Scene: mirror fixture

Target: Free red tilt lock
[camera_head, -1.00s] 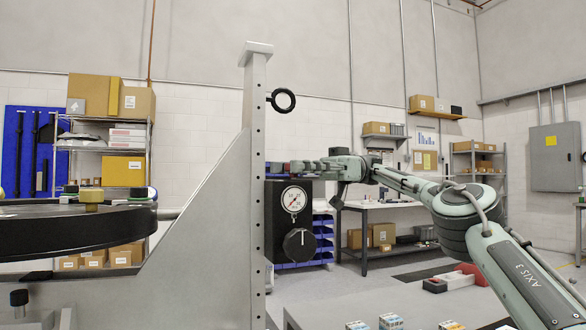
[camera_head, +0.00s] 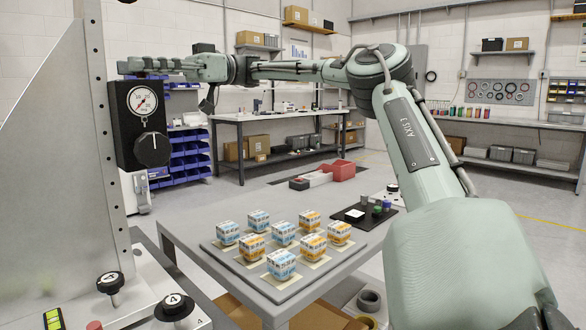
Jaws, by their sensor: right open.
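My right gripper (camera_head: 127,66) is open and reaches in from the right, its fingers pointing left just above a black box with a round pressure gauge (camera_head: 143,101) and a black knob (camera_head: 152,149). Whether the fingers touch anything there cannot be told. The box is beside a grey metal upright (camera_head: 98,130) with a row of holes. No red lock can be made out at the fingertips. A small red cap (camera_head: 94,325) shows at the bottom left edge, mostly cut off; what it belongs to cannot be told. My left gripper is not in view.
A grey table carries a tray (camera_head: 225,262) of several blue and orange patterned cubes. Black knobs marked 4 (camera_head: 174,306) stand at the lower left. Workbenches (camera_head: 258,116) line the back; floor between is open.

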